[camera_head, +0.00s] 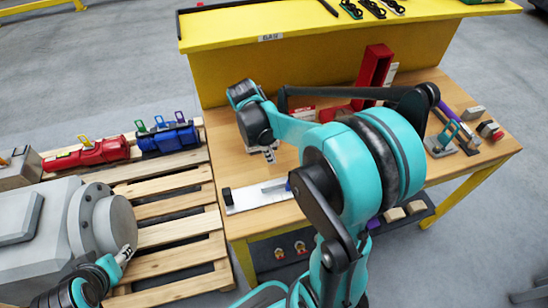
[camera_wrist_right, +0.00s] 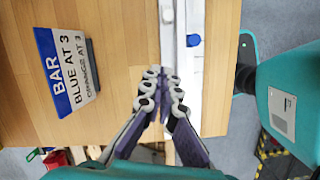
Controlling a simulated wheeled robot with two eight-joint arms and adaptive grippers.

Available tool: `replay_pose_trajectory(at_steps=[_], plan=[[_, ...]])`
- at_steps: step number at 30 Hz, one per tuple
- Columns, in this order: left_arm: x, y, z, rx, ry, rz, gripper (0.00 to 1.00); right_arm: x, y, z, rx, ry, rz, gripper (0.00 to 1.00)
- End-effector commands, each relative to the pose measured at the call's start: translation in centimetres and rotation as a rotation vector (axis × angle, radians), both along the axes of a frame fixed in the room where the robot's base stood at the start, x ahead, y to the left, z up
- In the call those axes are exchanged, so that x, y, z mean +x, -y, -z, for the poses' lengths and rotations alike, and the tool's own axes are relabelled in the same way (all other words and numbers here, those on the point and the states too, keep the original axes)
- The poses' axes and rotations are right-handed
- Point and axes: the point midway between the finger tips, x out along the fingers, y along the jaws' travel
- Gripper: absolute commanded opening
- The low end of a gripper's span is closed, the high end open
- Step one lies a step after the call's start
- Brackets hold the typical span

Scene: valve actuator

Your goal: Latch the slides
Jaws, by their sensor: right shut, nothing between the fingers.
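A white slide rail (camera_head: 258,194) lies on the wooden table near its front edge. It has a dark block at its left end and a grey bar on top, and my right arm hides its right part. In the right wrist view the rail (camera_wrist_right: 183,100) runs top to bottom, with a blue piece (camera_wrist_right: 193,40) on it. My right gripper (camera_head: 269,156) is shut and empty behind the rail.
A sign (camera_wrist_right: 66,68) reading "BAR, BLUE AT 3, ORANGE AT 3" stands left of the fingers. A red holder (camera_head: 374,70) stands farther back. Red (camera_head: 92,152) and blue (camera_head: 168,138) valve units sit on the pallet (camera_head: 175,236), beside a large grey actuator (camera_head: 50,225).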

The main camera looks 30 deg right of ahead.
Motion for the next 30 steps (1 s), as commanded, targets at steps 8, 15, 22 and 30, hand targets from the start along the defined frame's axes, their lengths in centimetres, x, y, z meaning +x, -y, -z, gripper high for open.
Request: replay_pose_trajectory(at_steps=[8,15,22,30], plan=[[0.0,0.0,2.5,0.0,0.0,0.0,0.48,-0.7,1.2,6.3,0.0,0.002,0.002,0.0],[0.0,0.0,3.3,0.0,0.0,0.0,0.48,-2.4,3.7,7.4,0.0,0.002,0.005,0.0],[0.0,0.0,3.6,0.0,0.0,0.0,0.48,-3.1,4.8,7.3,0.0,0.003,0.001,0.0],[0.0,0.0,3.5,0.0,0.0,0.0,0.48,-3.1,4.9,7.2,0.001,0.003,0.0,0.0]])
